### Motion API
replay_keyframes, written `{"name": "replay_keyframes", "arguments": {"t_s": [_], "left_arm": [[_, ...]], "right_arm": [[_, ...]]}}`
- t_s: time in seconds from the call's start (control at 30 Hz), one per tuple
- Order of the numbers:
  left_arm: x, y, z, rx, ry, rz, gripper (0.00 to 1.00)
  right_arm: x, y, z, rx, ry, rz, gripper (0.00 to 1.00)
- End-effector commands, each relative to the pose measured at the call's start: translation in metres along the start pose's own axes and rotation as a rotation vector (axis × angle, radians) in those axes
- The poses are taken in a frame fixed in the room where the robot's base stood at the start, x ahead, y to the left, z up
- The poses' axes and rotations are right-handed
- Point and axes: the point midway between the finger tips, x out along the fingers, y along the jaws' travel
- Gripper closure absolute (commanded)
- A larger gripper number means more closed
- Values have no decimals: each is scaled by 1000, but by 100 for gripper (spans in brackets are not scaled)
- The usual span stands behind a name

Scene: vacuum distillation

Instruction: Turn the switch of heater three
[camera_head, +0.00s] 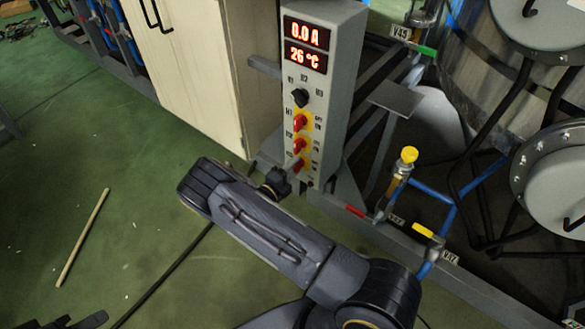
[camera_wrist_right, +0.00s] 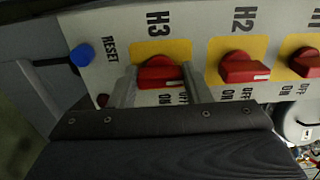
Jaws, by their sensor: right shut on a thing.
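The grey control box (camera_head: 330,70) stands upright in the head view, with a black knob (camera_head: 299,97) above red switches in a column. The H3 switch (camera_head: 297,165) is the lowest red one. In the wrist view the red H3 switch (camera_wrist_right: 160,72) sits on a yellow patch between my right gripper's two fingers (camera_wrist_right: 158,82), which are shut on it. Its white mark is at its right end, on the OFF side, like that of the H2 switch (camera_wrist_right: 244,68). My right gripper (camera_head: 285,172) reaches the box from below. A dark shape at the bottom left may be my left gripper (camera_head: 80,322).
The displays (camera_head: 305,45) read 0.0 A and 26 °C. The H1 switch (camera_wrist_right: 305,62) and a blue RESET button (camera_wrist_right: 82,54) are near. A cream cabinet (camera_head: 190,65) stands left of the box. Blue pipes with a yellow-capped valve (camera_head: 407,157) are at right. Green floor is mostly open at left.

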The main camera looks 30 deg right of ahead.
Motion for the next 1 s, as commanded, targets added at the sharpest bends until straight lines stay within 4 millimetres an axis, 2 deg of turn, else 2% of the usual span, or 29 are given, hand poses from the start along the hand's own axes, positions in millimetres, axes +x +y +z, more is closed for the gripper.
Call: {"name": "replay_keyframes", "arguments": {"t_s": [0.43,0.47,0.6,0.87,1.0], "left_arm": [[0,0,0,0,0,0,64],[0,0,0,0,0,0,64],[0,0,0,0,0,0,64],[0,0,0,0,0,0,64],[-2,1,-1,0,0,0,64]], "right_arm": [[-1,1,-1,-16,-1,2,79],[-1,1,-1,-16,-1,2,54],[-1,1,0,-14,-1,2,35],[0,0,0,-12,-1,1,35],[-10,0,1,-12,-4,1,35]]}}
